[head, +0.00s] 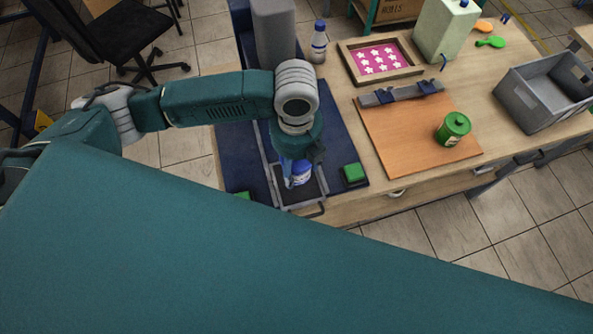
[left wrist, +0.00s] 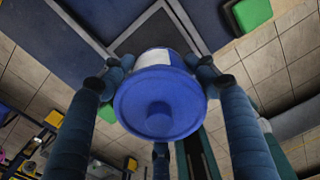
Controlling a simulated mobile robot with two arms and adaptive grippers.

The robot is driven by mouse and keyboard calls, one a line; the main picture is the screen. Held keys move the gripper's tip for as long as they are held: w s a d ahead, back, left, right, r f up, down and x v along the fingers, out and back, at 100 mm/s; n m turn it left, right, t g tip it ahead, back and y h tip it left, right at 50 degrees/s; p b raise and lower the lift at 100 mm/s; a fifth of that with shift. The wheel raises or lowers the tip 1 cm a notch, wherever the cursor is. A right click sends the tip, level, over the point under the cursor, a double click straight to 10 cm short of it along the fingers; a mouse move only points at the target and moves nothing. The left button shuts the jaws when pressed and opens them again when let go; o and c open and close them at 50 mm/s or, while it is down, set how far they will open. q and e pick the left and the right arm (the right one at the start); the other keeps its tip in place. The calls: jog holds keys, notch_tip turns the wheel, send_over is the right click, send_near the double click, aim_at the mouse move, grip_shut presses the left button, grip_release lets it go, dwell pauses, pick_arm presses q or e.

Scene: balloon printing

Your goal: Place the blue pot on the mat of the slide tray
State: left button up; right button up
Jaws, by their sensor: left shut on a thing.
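The blue pot (head: 300,174) has a white label and a blue knobbed lid, which fills the middle of the left wrist view (left wrist: 160,104). My left gripper (head: 299,158) is shut on the pot, with its fingers around the lid's sides in the left wrist view (left wrist: 160,70). In the head view the pot is over the front part of the slide tray (head: 276,186), a metal frame with a dark mat (head: 314,188). The mat also shows beyond the pot in the left wrist view (left wrist: 150,38). I cannot tell whether the pot touches the mat. My right gripper is not in view.
The tray sits on a blue base (head: 340,130) with a green block (head: 353,173) at right. A wooden board (head: 400,135) holds a green pot (head: 453,129).

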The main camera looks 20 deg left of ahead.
aim_at(297, 166)
pick_arm(q)
jog(key=shift+f, duration=0.35)
notch_tip(297, 166, down, 4)
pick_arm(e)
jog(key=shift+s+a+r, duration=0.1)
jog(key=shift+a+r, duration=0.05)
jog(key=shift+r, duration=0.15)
pick_arm(q)
jog(key=shift+f, duration=0.15)
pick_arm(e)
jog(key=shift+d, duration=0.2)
pick_arm(q)
jog(key=o, duration=1.4)
jog(key=shift+c, duration=0.2)
notch_tip(297, 166, up, 11)
jog(key=shift+f+b, duration=0.1)
jog(key=shift+b, duration=0.6)
jog(key=shift+r, duration=0.75)
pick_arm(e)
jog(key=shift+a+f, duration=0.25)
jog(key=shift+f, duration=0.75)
